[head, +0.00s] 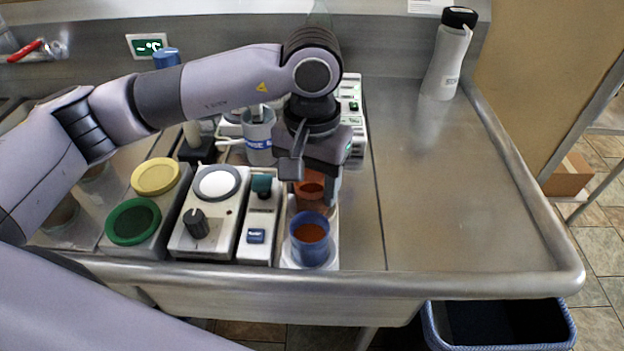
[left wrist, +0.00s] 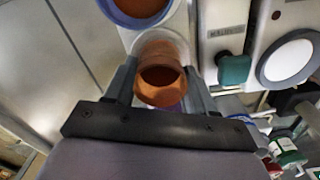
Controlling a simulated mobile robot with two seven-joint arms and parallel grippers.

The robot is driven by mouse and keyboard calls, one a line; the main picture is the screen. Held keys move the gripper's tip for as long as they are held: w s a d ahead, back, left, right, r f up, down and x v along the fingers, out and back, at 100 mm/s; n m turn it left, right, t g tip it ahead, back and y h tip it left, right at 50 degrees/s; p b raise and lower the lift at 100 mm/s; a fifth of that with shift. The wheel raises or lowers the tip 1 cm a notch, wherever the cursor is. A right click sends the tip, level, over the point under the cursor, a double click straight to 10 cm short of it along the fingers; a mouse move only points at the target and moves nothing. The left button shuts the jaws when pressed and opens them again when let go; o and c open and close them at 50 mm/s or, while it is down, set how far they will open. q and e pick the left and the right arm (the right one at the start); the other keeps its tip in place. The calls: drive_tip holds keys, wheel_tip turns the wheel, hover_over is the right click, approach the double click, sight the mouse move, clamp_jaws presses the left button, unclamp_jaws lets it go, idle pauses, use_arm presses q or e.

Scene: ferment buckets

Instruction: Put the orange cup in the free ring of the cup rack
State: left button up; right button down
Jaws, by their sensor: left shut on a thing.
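The orange cup (head: 309,188) is between the fingers of my left gripper (head: 312,190), which is shut on it. In the left wrist view the orange cup (left wrist: 160,82) shows between both fingers. The white cup rack (head: 290,262) stands near the front edge of the counter. A blue cup (head: 310,252) with a reddish-brown inside sits in its front ring. The orange cup is just behind the blue cup, at or over the rack. My gripper hides the rack's back part, so I cannot tell whether the cup is seated.
A white device with a dark knob (head: 196,224) and a narrow unit with a teal knob (head: 261,185) stand left of the rack. A grey mug (head: 259,143) is behind them. The steel counter (head: 440,200) to the right is clear up to a white bottle (head: 447,62).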

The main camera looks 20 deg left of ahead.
use_arm(q)
drive_tip(key=shift+f+b, duration=0.2)
drive_tip(key=shift+b, duration=0.1)
drive_tip(key=o, duration=1)
drive_tip(key=shift+r, duration=0.1)
drive_tip(key=shift+o, duration=0.2)
drive_tip(key=shift+r, duration=0.1)
drive_tip(key=shift+r+p, duration=0.15)
drive_tip(key=shift+p, duration=0.3)
wheel_tip(320, 180, up, 12)
drive_tip(key=b, duration=0.1)
